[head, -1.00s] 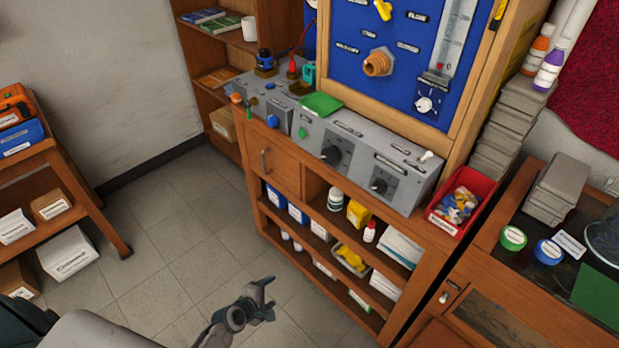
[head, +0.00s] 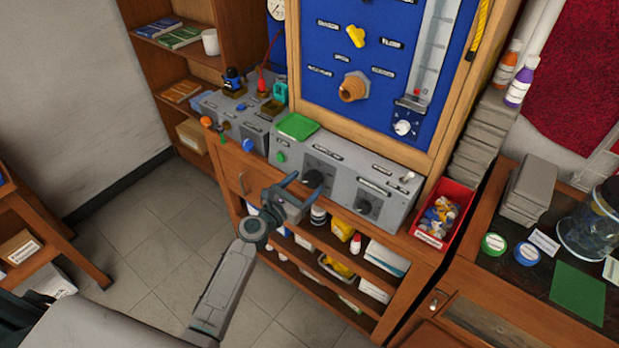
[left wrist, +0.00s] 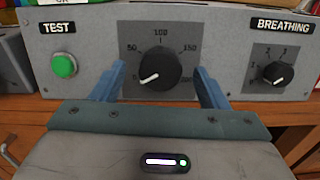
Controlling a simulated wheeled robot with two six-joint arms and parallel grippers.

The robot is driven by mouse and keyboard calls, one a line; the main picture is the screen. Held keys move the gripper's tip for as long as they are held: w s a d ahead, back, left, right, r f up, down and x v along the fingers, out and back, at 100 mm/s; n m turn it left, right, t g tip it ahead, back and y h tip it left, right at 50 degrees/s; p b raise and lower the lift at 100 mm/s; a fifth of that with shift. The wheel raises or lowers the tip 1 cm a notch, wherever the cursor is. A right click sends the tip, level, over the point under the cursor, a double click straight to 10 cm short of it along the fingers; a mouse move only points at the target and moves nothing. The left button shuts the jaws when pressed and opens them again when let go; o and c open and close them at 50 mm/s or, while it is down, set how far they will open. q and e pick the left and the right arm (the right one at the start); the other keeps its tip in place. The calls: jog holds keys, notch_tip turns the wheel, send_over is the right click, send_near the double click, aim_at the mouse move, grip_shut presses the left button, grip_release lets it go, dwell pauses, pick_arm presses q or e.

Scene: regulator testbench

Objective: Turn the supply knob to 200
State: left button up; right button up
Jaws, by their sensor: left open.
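The supply knob (head: 313,179) is a large black dial on the front of the grey control box (head: 345,172). In the left wrist view the knob (left wrist: 161,68) has a white pointer aimed to the lower left, below the 50 mark. The scale shows 50 at left, 100 on top and 150 at right; the marks near its ends are partly hidden. My left gripper (head: 302,183) is open in front of the knob. In the left wrist view its blue fingers stand left and right of the knob, with gaps on both sides. My right gripper is not in view.
A green TEST button (left wrist: 64,66) is left of the knob and a smaller BREATHING knob (left wrist: 277,73) is right of it. A red bin (head: 441,213) stands right of the box. Shelves with bottles and boxes (head: 388,258) lie below.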

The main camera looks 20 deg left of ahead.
pick_arm(q)
jog(key=shift+x, duration=1.05)
jog(key=shift+w+d, duration=0.15)
jog(key=shift+w, duration=0.05)
jog(key=c, duration=1)
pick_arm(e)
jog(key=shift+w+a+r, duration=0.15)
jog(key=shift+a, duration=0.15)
pick_arm(q)
jog(key=shift+m, duration=0.3)
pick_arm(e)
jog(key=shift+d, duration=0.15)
